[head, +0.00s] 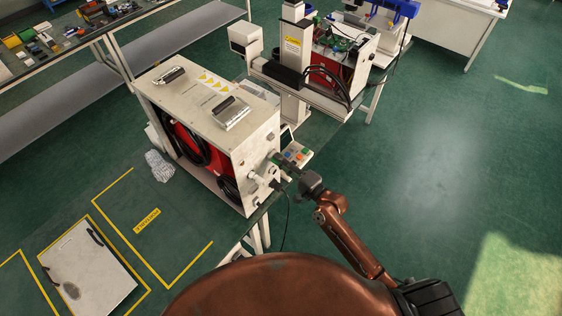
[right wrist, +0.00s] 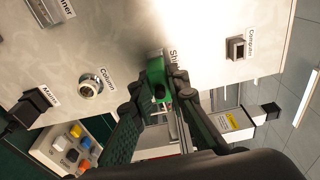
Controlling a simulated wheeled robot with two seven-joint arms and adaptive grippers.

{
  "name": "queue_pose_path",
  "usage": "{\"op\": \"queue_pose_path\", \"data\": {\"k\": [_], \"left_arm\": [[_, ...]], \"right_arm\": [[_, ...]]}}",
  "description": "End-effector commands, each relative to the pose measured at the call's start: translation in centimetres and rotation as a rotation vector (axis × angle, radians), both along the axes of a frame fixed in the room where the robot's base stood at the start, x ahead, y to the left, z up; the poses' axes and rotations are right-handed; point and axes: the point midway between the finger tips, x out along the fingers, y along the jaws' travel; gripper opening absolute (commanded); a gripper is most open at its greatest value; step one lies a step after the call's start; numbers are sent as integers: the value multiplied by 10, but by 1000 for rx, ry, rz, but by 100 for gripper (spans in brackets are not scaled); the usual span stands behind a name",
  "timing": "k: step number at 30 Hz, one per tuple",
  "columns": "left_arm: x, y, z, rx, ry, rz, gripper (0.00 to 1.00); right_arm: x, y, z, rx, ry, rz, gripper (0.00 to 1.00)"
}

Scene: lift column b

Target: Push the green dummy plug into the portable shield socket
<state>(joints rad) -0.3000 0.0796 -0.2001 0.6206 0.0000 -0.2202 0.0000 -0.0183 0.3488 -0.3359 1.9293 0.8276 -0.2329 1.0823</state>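The green dummy plug (right wrist: 157,80) is between the fingertips of my right gripper (right wrist: 158,86) in the right wrist view, and the gripper looks shut on it. In the head view my right gripper (head: 284,168) is at the right-hand face of the white cabinet (head: 240,150). The plug's front end is at the panel, beside a label starting "Shi", partly covered by a finger. The portable shield socket is hidden behind the plug, so I cannot tell how deep the plug sits. My left gripper is not in view.
A box with coloured buttons (head: 296,153) stands close by. A white board (head: 88,268) lies on the table.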

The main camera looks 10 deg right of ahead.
Motion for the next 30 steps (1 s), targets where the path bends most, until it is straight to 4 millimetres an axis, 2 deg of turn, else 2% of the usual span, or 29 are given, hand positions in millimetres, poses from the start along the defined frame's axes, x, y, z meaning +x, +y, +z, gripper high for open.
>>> {"op": "queue_pose_path", "data": {"k": [8, 18, 23, 30], "left_arm": [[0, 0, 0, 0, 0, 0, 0], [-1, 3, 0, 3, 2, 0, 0], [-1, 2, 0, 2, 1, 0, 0], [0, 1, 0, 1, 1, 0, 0]], "right_arm": [[0, 0, 0, 0, 0, 0, 34], [-4, -3, 0, -1, 1, 0, 34], [-24, -15, -1, -3, 2, 0, 34], [-68, -41, -2, -4, 3, 1, 34]]}}
